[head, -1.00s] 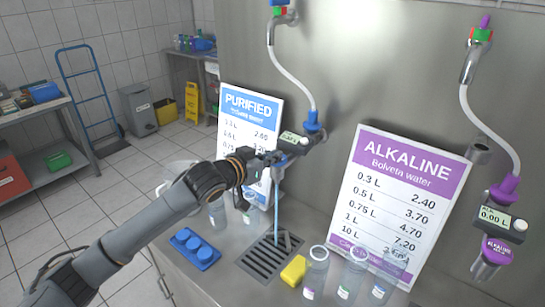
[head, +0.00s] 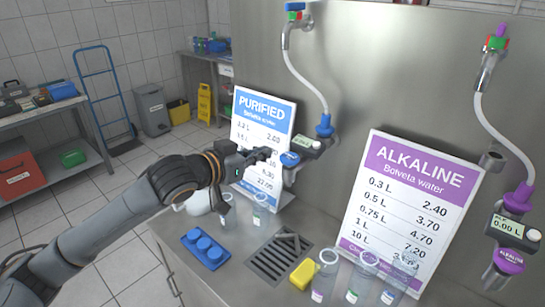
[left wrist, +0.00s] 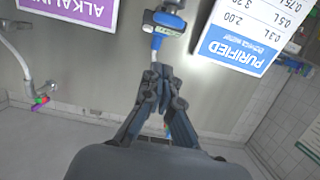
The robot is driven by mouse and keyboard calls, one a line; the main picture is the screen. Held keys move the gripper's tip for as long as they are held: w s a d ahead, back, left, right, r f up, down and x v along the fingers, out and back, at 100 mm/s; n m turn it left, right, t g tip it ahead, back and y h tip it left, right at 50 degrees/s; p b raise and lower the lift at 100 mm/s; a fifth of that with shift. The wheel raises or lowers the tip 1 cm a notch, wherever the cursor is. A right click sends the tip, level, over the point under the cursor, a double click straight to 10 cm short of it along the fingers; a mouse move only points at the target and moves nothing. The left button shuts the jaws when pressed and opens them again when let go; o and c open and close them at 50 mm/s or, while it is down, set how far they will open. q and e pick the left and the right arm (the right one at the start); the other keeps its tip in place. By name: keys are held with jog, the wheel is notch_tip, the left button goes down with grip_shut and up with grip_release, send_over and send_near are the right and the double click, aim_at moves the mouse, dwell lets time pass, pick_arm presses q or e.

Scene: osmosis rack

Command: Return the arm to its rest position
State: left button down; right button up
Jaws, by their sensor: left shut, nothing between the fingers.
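My left arm comes in from the left in the head view. My left gripper (head: 268,154) is shut and empty, just left of the blue purified water dispenser (head: 290,160) and in front of the purified price sign (head: 262,118). In the left wrist view my gripper fingers (left wrist: 162,72) are together, and the dispenser (left wrist: 165,20) shows just beyond their tips. Whether they touch it I cannot tell. No water stream shows under the dispenser. My right gripper is not in view.
Below are a drain grate (head: 279,258), a yellow sponge (head: 303,274) and a blue tray (head: 204,250) with blue caps. Clear jars (head: 325,276) stand at the front right, others (head: 261,210) by the purified sign. The alkaline sign (head: 408,205) and dispenser (head: 515,232) are at right.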

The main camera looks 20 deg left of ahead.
pick_arm(q)
jog(key=shift+s+r, duration=0.2)
jog(key=shift+s, duration=0.25)
jog(key=shift+a, duration=0.1)
jog(key=s+d+f+g+y, duration=0.1)
jog(key=s+d+f, duration=0.1)
jog(key=s+f, duration=0.35)
jog(key=s+d+f+g+y, duration=0.1)
jog(key=s+f+g, duration=0.1)
jog(key=f, duration=0.7)
jog(key=s+d+f+g, duration=0.1)
jog(key=s+d+f, duration=0.1)
jog(key=s+f, duration=0.35)
jog(key=s+a+f+n+g+y, duration=0.1)
jog(key=s+f+g+y, duration=0.15)
jog(key=s+f, duration=0.6)
jog(key=s+a+f+n+g+y, duration=0.1)
jog(key=s+f+g, duration=0.35)
jog(key=s, duration=0.65)
notch_tip(320, 180, down, 30)
jog(key=s+g+b, duration=0.1)
jog(key=b, duration=0.3)
jog(key=s+a+f+g+b, duration=0.1)
jog(key=s+a+f+b, duration=0.1)
jog(key=s+f, duration=1.4)
notch_tip(320, 180, down, 2)
jog(key=shift+s+a, duration=0.2)
jog(key=shift+s, duration=0.05)
